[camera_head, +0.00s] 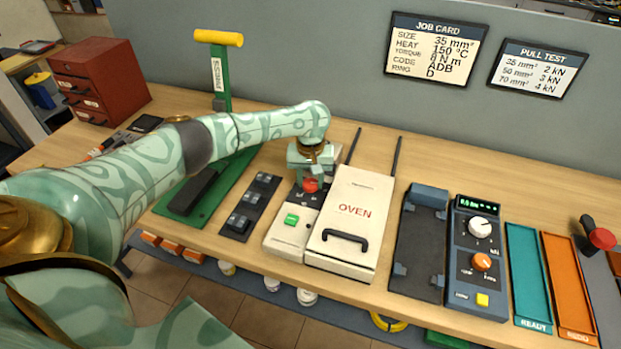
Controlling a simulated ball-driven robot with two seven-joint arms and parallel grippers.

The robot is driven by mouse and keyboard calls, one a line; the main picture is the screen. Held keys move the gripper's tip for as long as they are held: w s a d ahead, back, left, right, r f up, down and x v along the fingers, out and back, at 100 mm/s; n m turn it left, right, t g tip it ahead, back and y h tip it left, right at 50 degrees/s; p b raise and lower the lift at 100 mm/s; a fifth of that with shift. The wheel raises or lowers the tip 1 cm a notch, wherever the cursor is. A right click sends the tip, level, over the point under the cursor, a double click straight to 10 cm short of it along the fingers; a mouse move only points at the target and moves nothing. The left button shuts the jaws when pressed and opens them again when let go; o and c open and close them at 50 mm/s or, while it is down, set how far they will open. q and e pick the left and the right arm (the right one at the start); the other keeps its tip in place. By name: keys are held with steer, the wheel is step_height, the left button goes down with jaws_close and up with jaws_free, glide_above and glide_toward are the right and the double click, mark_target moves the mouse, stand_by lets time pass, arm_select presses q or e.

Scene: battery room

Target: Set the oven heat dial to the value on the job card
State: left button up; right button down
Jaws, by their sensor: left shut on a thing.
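The job card (437,48) hangs on the grey wall and reads HEAT 150 °C. The white oven (350,210) stands on the bench with a black handle on its lid. Its control panel (285,237) is at its left, with a green button (291,220) and a red dial (311,187) farther back. My left gripper (311,178) reaches down from above and is shut on the red dial. The gripper and arm hide part of the dial and the panel behind it, and I cannot read the dial's setting. My right gripper is not in view.
Right of the oven are a dark fixture (420,255), a control box (478,270) with knobs, and READY (526,270) and REDO (569,285) trays. A green press with a yellow handle (218,38) and a red drawer cabinet (100,75) stand left. The bench behind the oven is largely clear.

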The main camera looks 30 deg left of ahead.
arm_select(q)
steer(key=shift+s+d+r+m+p, duration=0.15)
steer(key=shift+m+p, duration=0.5)
steer(key=shift+p, duration=0.75)
steer(key=shift+w+r+m+p, duration=0.15)
steer(key=shift+m+p, duration=0.5)
steer(key=shift+p, duration=0.75)
steer(key=shift+f+m+p, duration=0.1)
steer(key=shift+m+p, duration=0.25)
steer(key=shift+m, duration=0.05)
steer(key=shift+f+m, duration=0.2)
steer(key=shift+m, duration=0.8)
steer(key=m, duration=1.1)
steer(key=shift+m, duration=0.4)
steer(key=m, duration=1.2)
steer(key=shift+m, duration=0.3)
steer(key=m, duration=1.2)
steer(key=shift+b, duration=0.4)
